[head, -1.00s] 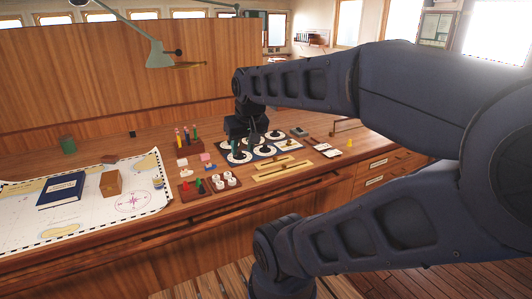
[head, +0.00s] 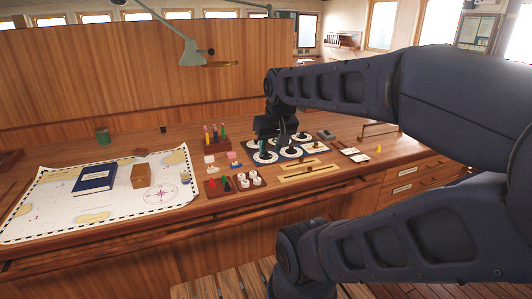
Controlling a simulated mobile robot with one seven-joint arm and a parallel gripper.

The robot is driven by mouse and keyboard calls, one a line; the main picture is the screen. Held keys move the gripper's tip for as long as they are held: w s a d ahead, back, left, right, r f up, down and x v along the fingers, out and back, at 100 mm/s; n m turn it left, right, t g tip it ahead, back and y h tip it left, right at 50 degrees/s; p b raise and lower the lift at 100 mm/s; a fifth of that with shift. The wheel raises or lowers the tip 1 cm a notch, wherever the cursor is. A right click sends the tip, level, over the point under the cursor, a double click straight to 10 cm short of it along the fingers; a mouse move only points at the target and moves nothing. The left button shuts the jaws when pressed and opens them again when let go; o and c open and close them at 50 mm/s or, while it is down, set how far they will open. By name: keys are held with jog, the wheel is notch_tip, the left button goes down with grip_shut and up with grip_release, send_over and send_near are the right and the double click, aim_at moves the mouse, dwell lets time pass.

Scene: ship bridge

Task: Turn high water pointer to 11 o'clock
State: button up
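A dark board (head: 275,160) with several white round dials with dark centres lies on the wooden desk. One dial (head: 265,157) shows at its front left and another (head: 291,151) to the right of it. Which dial carries the high water pointer, and where any pointer points, is too small to tell. My gripper (head: 273,143) is over the board, pointing down close above the dials, and hides part of them. Its fingers are too small and dark to show whether they are open or shut, or whether they touch a pointer.
Left of the board are a rack of coloured pens (head: 216,142), a tray of red and green pieces (head: 224,185) and white cylinders (head: 250,179). Brass rulers (head: 300,172) lie in front. A chart (head: 40,200) with a blue book (head: 95,177) and wooden box (head: 141,175) covers the left. Cards and a yellow piece (head: 378,149) lie right.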

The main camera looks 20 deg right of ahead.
jog(key=shift+o, duration=0.5)
jog(key=shift+w+r, duration=0.15)
jog(key=shift+w, duration=0.15)
jog(key=n+g, duration=0.5)
jog(key=n, duration=1.8)
send_over(266, 154)
jog(key=w, duration=0.1)
notch_tip(266, 154, down, 12)
notch_tip(266, 154, down, 11)
jog(key=shift+d+r, duration=0.1)
jog(key=shift+d, duration=0.05)
jog(key=shift+c, duration=0.4)
grip_shut()
